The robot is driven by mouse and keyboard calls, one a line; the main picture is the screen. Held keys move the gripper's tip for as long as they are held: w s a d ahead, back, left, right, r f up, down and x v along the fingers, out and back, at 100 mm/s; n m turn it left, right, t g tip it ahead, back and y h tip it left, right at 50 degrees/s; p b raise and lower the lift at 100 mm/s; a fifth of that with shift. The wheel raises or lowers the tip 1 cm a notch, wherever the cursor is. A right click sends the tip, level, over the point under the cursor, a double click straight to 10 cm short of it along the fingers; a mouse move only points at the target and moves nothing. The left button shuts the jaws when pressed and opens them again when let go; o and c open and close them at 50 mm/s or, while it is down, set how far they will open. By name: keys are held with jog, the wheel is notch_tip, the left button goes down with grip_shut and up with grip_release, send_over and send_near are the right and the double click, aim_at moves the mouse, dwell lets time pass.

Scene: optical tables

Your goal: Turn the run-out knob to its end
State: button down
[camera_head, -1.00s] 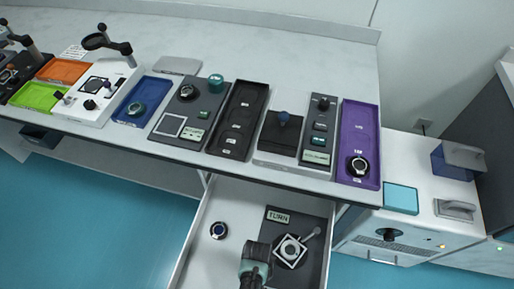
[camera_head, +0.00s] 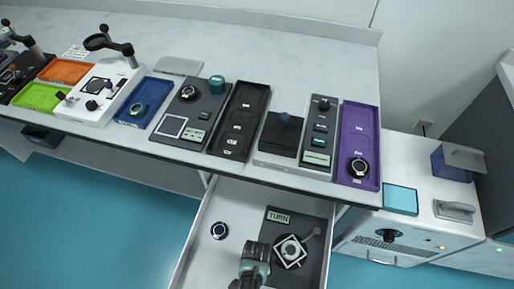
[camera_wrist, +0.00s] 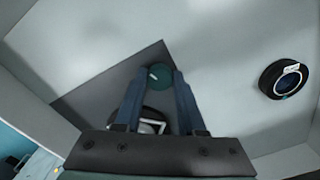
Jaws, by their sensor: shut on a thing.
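My gripper (camera_wrist: 160,85) is shut on a small round teal knob, which I take to be the run-out knob (camera_wrist: 160,74). The knob shows between the fingertips, above a dark plate (camera_wrist: 105,92). In the head view my gripper (camera_head: 257,258) reaches over the left edge of the dark plate (camera_head: 308,268) marked TURN, inside the open drawer. The knob is hidden there. A round piece on a white square (camera_head: 290,251), with a short lever at its upper right, sits on this plate just right of my gripper. It is partly hidden behind the fingers in the wrist view.
A black ring with a dark blue centre (camera_head: 219,230) lies on the drawer floor, left of the plate; it also shows in the wrist view (camera_wrist: 284,79). Drawer walls stand close on both sides. The bench (camera_head: 235,173) with several trays and devices overhangs the drawer's back.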

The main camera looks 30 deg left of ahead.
jog(key=shift+m, duration=1.9)
jog(key=c, duration=0.5)
grip_release()
notch_tip(320, 180, up, 13)
jog(key=p, duration=0.4)
